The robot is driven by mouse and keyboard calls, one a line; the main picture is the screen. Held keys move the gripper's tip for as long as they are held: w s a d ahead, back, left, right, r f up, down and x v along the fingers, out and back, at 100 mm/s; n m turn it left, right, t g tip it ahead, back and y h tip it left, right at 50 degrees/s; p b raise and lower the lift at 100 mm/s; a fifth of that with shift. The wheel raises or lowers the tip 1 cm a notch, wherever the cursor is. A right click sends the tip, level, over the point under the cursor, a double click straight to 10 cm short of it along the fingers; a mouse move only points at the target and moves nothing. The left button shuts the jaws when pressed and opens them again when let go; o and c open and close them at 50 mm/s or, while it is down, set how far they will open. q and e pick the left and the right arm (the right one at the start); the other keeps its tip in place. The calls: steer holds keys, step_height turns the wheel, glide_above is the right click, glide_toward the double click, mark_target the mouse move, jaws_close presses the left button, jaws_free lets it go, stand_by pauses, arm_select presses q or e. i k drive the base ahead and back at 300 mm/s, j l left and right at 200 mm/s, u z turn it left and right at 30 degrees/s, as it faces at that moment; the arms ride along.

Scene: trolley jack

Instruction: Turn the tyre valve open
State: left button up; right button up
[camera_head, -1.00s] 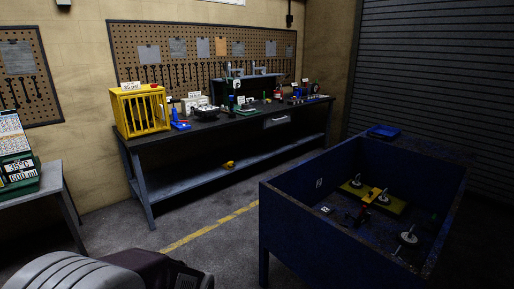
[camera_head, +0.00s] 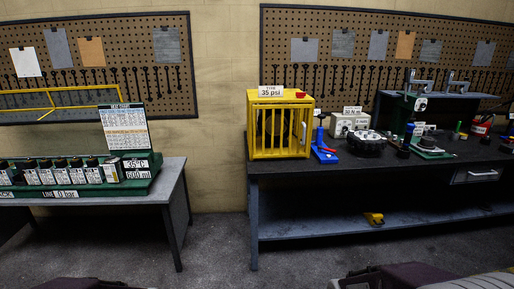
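A yellow barred cage (camera_head: 283,96) stands at the left end of the dark workbench, with a sign (camera_head: 281,90) reading "TYRE 35 psi" at its top. Dark shapes show behind its bars, but I cannot make out a tyre clearly. A small red part (camera_head: 301,94) sits at the cage's upper right edge. I cannot tell whether it is the valve or how it is turned. A blue tool (camera_head: 323,150) stands on the bench just right of the cage. Neither gripper is in view.
The dark workbench (camera_head: 352,182) holds several other items right of the cage, including a white box (camera_head: 348,124). A table (camera_head: 172,184) on the left holds a green rack of labelled containers. Open floor (camera_head: 215,245) lies between them.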

mark_target(320, 147)
steer(key=i+l+z, duration=0.1)
steer(key=i+z, duration=0.25)
steer(key=i, duration=0.25)
steer(key=i+z, duration=0.4)
steer(key=i, duration=0.15)
steer(key=i+j+z, duration=0.35)
steer(key=i, duration=0.2)
